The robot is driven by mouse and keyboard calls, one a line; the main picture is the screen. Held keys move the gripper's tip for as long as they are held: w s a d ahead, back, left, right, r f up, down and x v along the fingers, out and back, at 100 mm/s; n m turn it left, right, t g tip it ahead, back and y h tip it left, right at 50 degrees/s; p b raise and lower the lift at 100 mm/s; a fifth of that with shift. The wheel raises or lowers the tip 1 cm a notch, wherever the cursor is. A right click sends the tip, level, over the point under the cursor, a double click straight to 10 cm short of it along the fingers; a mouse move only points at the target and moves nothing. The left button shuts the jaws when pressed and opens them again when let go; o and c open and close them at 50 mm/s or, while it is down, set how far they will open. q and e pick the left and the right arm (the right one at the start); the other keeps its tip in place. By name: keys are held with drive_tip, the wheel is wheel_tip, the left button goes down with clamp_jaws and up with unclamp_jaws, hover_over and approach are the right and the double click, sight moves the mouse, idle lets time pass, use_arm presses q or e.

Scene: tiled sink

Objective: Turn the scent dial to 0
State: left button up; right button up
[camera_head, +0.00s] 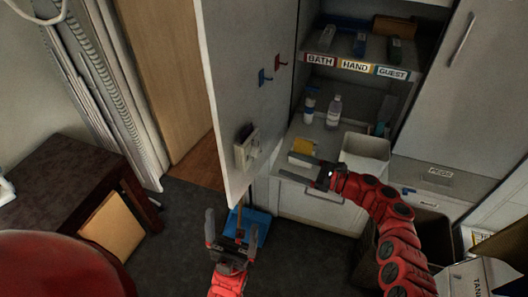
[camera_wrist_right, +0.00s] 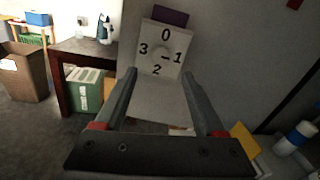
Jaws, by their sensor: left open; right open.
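The scent dial is a pale box (camera_head: 247,148) mounted on the inner face of the open cabinet door. In the right wrist view the dial face (camera_wrist_right: 163,52) shows 0 at top, 1 at right, 2 at bottom and 3 at left. A small dark mark at its middle lies toward the 1. My right gripper (camera_head: 290,166) is open and empty, to the right of the dial and apart from it; its fingers (camera_wrist_right: 160,80) point toward the dial. My left gripper (camera_head: 232,220) is open and empty, below the door's lower edge.
The open door (camera_head: 243,70) carries blue and red hooks. Cabinet shelves (camera_head: 356,66) with BATH, HAND and GUEST labels stand right of it. Bottles (camera_head: 333,112) and a white bin (camera_head: 364,154) sit below. A dark table (camera_head: 65,175) stands at left. A blue object (camera_head: 256,224) lies on the floor.

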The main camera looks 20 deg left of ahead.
sight(259, 153)
drive_tip(key=a, duration=0.3)
drive_tip(key=w+a, duration=0.1)
drive_tip(key=a, duration=0.2)
drive_tip(key=a+b, duration=0.1)
drive_tip(key=a, duration=0.2)
drive_tip(key=shift+w+a+f, duration=0.1)
drive_tip(key=shift+w+a, duration=0.1)
drive_tip(key=shift+w, duration=0.15)
drive_tip(key=shift+c, duration=0.3)
clamp_jaws()
